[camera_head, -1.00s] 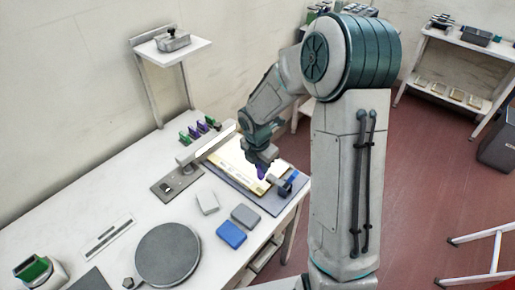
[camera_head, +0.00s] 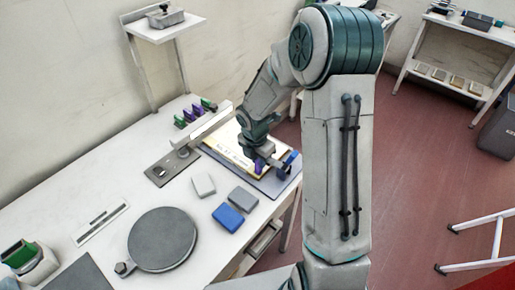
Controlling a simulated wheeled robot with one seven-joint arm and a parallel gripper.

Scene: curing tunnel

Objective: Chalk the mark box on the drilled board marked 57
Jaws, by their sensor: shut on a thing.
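The pale yellow board (camera_head: 226,149) lies flat on a blue-grey mat (camera_head: 273,186) at the table's right end. It has dark writing near its upper left, too small to read for certain. My gripper (camera_head: 258,163) is over the board's right part, pointing down. It is shut on a small purple piece (camera_head: 258,167), which looks like a chalk holder. The piece is at or just above the board; I cannot tell whether it touches. The mark box and any drilled holes are hidden by my gripper or too small to see.
A dark clamp-like fitting (camera_head: 287,164) stands close right of my gripper. A light bar (camera_head: 210,122) stands along the board's left side. Green and purple pieces (camera_head: 193,114) stand in a row behind it. Grey and blue blocks (camera_head: 229,217) and a round dark plate (camera_head: 162,240) lie nearer.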

